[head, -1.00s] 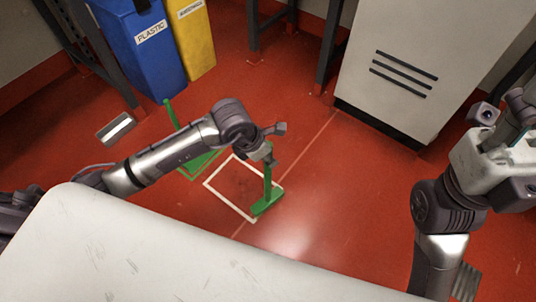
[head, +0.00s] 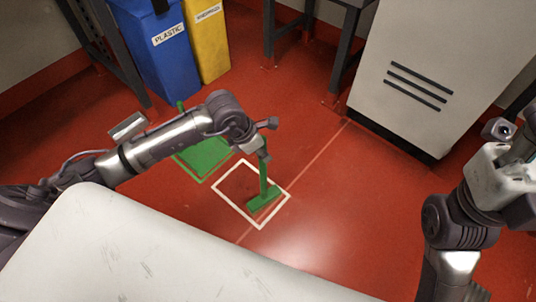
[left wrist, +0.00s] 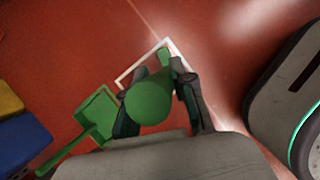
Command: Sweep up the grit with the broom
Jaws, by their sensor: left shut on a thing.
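My left gripper (head: 264,150) is shut on the upper part of a green broom (head: 264,180), which stands roughly upright. The broom's head is at the floor, inside the right part of a white outlined square (head: 228,201). In the left wrist view the round end of the broom's handle (left wrist: 148,102) sits between the fingers and hides much of the square. A green dustpan (head: 206,155) lies on the floor left of the square, partly behind my left arm. I cannot clearly make out the grit. My right gripper (head: 510,165) is at the right edge, partly cut off.
A blue plastic bin (head: 160,62) and a yellow bin (head: 207,40) stand at the back left. A pale cabinet (head: 420,75) stands at the back right. A worn white surface (head: 150,255) fills the foreground. The red floor right of the square is clear.

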